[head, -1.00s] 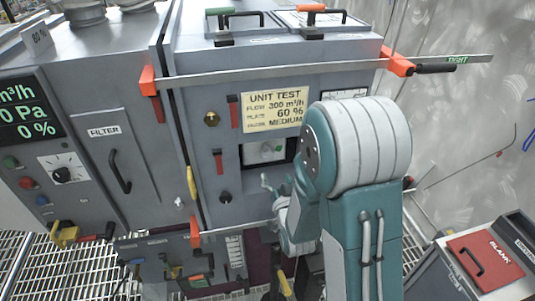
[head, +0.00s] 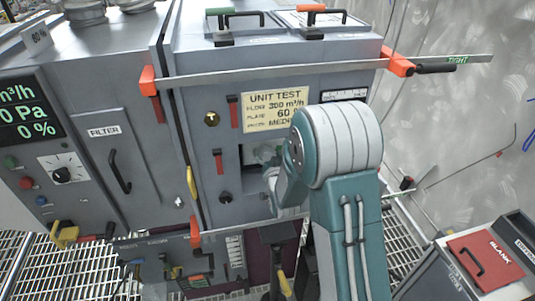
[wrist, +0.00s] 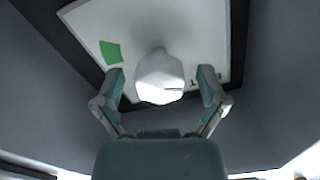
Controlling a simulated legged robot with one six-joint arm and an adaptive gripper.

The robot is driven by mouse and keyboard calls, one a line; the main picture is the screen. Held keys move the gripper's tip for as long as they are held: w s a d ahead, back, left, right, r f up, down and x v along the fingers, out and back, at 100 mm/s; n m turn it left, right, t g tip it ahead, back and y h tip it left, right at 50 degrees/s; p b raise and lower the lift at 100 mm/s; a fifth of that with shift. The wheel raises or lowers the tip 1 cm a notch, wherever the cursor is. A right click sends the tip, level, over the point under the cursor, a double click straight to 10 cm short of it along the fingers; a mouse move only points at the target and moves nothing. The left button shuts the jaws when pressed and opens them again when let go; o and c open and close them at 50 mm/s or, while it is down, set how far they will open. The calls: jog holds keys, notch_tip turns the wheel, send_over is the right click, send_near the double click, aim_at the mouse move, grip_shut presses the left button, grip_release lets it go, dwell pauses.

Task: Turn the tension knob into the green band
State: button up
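The tension knob (wrist: 159,76) is a rounded white knob on a white plate (wrist: 190,25) in the wrist view. A thin dark line shows on its right side. The green band (wrist: 110,52) is a small patch on the plate, left of and above the knob. My gripper (wrist: 160,82) is open, with one finger on each side of the knob. Gaps show between the knob and both fingers. In the head view my gripper (head: 268,154) reaches into the window of the grey cabinet (head: 200,90), and my arm hides the knob.
Dark lettering on the plate is partly covered by the right finger. Grey walls surround the plate. A long clamp bar (head: 270,72) crosses the cabinet front above my arm. A red handle (head: 219,162) and a black knob (head: 225,197) sit left of the window.

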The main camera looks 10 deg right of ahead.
jog(key=c, duration=1.1)
jog(key=shift+m, duration=0.3)
jog(key=o, duration=1.2)
jog(key=shift+c, duration=0.2)
jog(key=s, duration=1.2)
